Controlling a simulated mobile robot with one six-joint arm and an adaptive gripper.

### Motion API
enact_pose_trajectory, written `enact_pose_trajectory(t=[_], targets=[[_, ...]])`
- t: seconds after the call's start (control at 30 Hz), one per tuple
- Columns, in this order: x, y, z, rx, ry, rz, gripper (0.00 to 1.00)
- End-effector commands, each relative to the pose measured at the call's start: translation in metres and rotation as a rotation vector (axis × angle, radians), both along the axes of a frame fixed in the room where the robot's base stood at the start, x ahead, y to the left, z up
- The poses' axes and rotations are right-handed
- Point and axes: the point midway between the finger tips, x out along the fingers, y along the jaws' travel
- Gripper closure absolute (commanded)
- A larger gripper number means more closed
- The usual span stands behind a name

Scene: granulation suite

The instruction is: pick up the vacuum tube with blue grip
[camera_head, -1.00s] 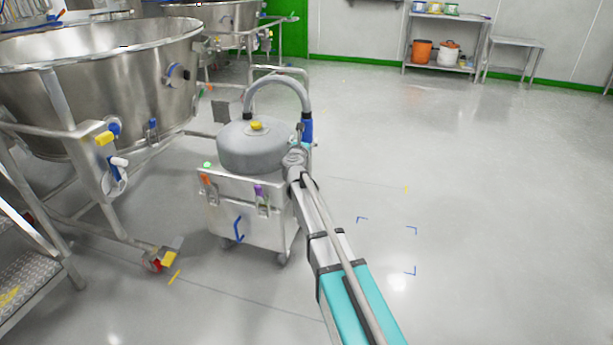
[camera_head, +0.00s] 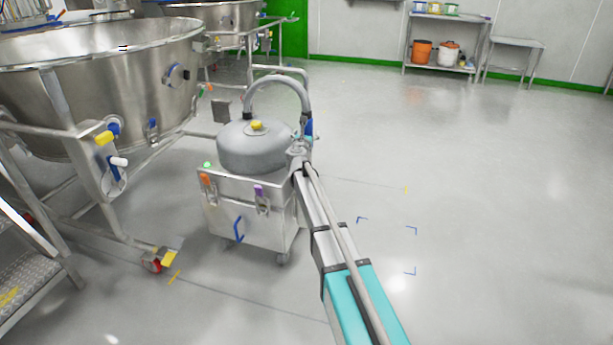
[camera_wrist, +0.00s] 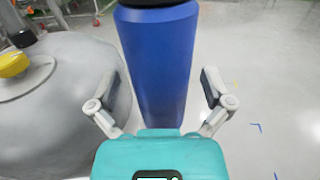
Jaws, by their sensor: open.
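The vacuum tube is a grey hose (camera_head: 283,82) that arches from the top of the grey vacuum's dome (camera_head: 255,145) and ends in a blue grip (camera_head: 309,127) on its right side. In the wrist view the blue grip (camera_wrist: 158,65) stands upright, large and close. My gripper (camera_wrist: 215,88) is open, with one finger on each side of the grip and gaps on both sides. In the head view my arm hides most of the gripper and the lower part of the grip.
The vacuum's steel cart (camera_head: 248,215) stands on casters. A large steel bowl (camera_head: 110,90) on a frame is to the left, beside metal steps (camera_head: 25,285). A shelf (camera_head: 440,42) with buckets is at the back. The floor to the right is clear.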

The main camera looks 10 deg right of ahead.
Motion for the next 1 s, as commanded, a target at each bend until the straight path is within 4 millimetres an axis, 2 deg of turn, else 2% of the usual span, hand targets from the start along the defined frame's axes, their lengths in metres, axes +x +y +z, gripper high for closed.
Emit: enact_pose_trajectory(t=[0.5,0.93,1.0], targets=[[-0.0005,0.0,0.0,0.0,0.0,0.0,0.02],[-0.0005,0.0001,0.0,0.0,0.0,0.0,0.82],[-0.0004,0.0,0.0002,-0.001,0.0,0.0,0.84]])
